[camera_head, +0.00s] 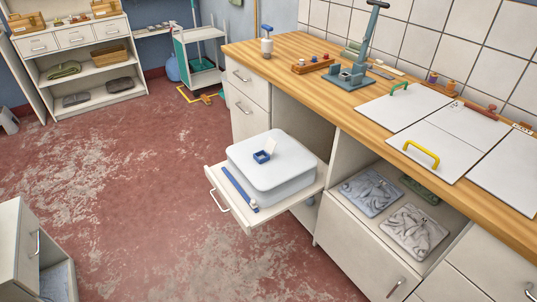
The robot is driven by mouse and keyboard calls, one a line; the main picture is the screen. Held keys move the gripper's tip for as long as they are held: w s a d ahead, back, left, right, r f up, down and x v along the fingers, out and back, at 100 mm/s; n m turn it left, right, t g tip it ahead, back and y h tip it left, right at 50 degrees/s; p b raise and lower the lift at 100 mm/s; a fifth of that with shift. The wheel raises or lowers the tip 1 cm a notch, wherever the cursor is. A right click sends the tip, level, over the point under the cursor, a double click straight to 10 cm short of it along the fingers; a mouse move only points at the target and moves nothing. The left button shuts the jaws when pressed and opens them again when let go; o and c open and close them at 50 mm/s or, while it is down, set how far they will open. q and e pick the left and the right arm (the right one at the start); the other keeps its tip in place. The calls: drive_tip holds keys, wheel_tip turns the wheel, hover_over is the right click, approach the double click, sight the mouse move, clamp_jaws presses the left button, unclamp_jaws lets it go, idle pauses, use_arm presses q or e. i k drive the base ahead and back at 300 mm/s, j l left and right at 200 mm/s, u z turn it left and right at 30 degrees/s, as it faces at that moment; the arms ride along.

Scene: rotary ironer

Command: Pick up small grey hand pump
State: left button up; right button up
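A small pump-like item (267,43) with a pale grey body and a blue top stands upright at the far left end of the wooden counter (290,48). It is small in the view, so I cannot tell for sure that it is the hand pump. A larger blue-grey device (352,75) with a flat base and a tall tilted lever stands further right on the counter. Neither of my grippers shows in the head view, and nothing is seen touching either item.
A pulled-out drawer (238,212) below the counter holds a white lidded box (272,170) with a small blue item on top. White panels (405,105) cover the counter's right part. A wooden tray (313,65) sits between pump and device.

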sight(267, 45)
drive_tip(key=i+l+u, duration=0.4)
drive_tip(key=l+u, duration=0.15)
drive_tip(key=i+l+u, duration=0.25)
drive_tip(key=k+l, duration=0.1)
